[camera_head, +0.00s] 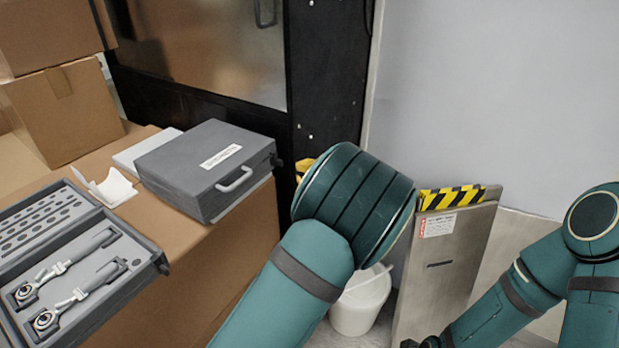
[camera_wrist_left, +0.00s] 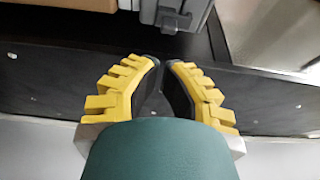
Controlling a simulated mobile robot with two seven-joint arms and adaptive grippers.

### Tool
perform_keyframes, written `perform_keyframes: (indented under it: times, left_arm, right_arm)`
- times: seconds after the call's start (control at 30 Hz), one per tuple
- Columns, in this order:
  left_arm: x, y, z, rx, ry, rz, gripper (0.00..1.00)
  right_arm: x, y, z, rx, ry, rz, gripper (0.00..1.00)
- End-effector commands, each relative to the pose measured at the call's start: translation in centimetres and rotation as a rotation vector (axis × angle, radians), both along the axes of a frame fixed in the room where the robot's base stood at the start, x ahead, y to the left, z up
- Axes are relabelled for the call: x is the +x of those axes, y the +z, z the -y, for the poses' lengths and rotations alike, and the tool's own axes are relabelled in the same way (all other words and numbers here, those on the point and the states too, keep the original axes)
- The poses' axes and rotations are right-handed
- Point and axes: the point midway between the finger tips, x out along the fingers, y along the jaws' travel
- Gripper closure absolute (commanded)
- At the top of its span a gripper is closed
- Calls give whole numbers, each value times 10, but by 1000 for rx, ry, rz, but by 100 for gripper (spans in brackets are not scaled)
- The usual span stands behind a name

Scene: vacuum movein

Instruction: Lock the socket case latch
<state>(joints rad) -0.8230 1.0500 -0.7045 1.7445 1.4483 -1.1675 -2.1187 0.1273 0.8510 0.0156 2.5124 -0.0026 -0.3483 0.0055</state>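A closed grey case (camera_head: 195,165) with a white label and a front handle (camera_head: 234,181) lies on a brown cardboard box; it looks like the socket case. The label text is too small to read surely. In the left wrist view, its grey edge with a latch-like fitting (camera_wrist_left: 172,14) shows at the top, beyond my fingertips and apart from them. Whether the latch is locked cannot be told. My left gripper (camera_wrist_left: 163,62) has yellow fingers with a narrow gap between the tips, and nothing is held. In the head view my arm mostly hides it.
An open tool case (camera_head: 80,308) with wrenches in a grey insert sits at the left on the cardboard box (camera_head: 240,265). A black-framed cabinet (camera_head: 325,70) stands behind. A white bucket (camera_head: 360,308) and a metal panel (camera_head: 440,265) with striped tape stand on the right.

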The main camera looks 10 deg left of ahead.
Motion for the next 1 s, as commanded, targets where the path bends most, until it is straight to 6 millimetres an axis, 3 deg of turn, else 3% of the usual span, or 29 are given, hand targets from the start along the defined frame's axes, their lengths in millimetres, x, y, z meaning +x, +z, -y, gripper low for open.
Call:
perform_keyframes:
  times: [0.2,0.43,0.83,1.0]
  left_arm:
    - [23,-1,-29,0,2,1,100]
    - [35,0,-43,0,1,0,100]
    - [35,1,-45,1,0,-1,100]
    - [20,3,-50,0,1,-4,100]
  right_arm:
    - [2,-8,0,0,-1,4,0]
    - [2,-11,0,-1,-1,6,0]
    - [3,-10,0,-1,-1,6,0]
    - [2,6,0,-2,-3,5,0]
